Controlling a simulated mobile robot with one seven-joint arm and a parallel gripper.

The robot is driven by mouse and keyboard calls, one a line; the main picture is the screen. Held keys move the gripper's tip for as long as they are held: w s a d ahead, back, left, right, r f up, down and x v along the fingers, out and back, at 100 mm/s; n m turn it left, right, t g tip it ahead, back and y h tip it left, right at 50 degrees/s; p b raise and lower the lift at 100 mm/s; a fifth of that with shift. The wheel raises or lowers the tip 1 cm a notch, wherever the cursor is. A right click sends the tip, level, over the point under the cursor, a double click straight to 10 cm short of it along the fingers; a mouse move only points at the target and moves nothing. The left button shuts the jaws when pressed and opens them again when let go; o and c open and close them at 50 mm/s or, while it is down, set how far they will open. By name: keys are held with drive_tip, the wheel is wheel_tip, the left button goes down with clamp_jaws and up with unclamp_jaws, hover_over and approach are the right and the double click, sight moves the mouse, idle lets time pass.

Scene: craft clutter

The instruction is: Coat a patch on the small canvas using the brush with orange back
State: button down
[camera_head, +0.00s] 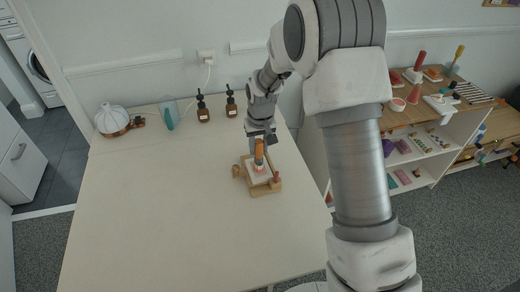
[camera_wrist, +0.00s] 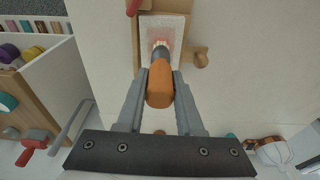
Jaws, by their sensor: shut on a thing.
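My gripper (camera_wrist: 160,95) is shut on the brush with the orange back (camera_wrist: 160,82); the brush also shows in the head view (camera_head: 259,154). The brush's pale bristle end points at the small canvas (camera_wrist: 179,28), a whitish panel on a wooden stand, and appears at or very near its surface. A reddish-pink patch (camera_wrist: 160,39) shows on the canvas around the bristles. In the head view the canvas (camera_head: 260,177) lies on the wooden stand (camera_head: 264,190) near the table's right side, partly hidden by the brush and gripper. I cannot tell whether the bristles touch.
The pale table (camera_head: 150,210) is mostly bare. Two dark pump bottles (camera_head: 203,108) (camera_head: 231,104), a teal-and-white item (camera_head: 170,115) and a white rounded object (camera_head: 112,119) stand along its back. Cluttered shelves (camera_head: 420,150) are at the right.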

drive_tip(key=shift+w+a, duration=0.2)
drive_tip(key=shift+w, duration=0.45)
drive_tip(key=shift+w+a, duration=0.15)
drive_tip(key=shift+w, duration=0.45)
drive_tip(key=shift+s, duration=0.15)
drive_tip(key=shift+s+d+f+b, duration=0.1)
drive_tip(key=shift+s+d+b, duration=0.1)
drive_tip(key=shift+s, duration=0.5)
drive_tip(key=shift+s+d+b, duration=0.1)
drive_tip(key=shift+s+d, duration=0.1)
drive_tip(key=shift+s, duration=0.5)
drive_tip(key=shift+s+d+r, duration=0.1)
drive_tip(key=shift+s+d, duration=0.05)
drive_tip(key=shift+s, duration=0.4)
drive_tip(key=shift+s+d+r, duration=0.1)
drive_tip(key=shift+s+d, duration=0.05)
drive_tip(key=shift+s, duration=0.4)
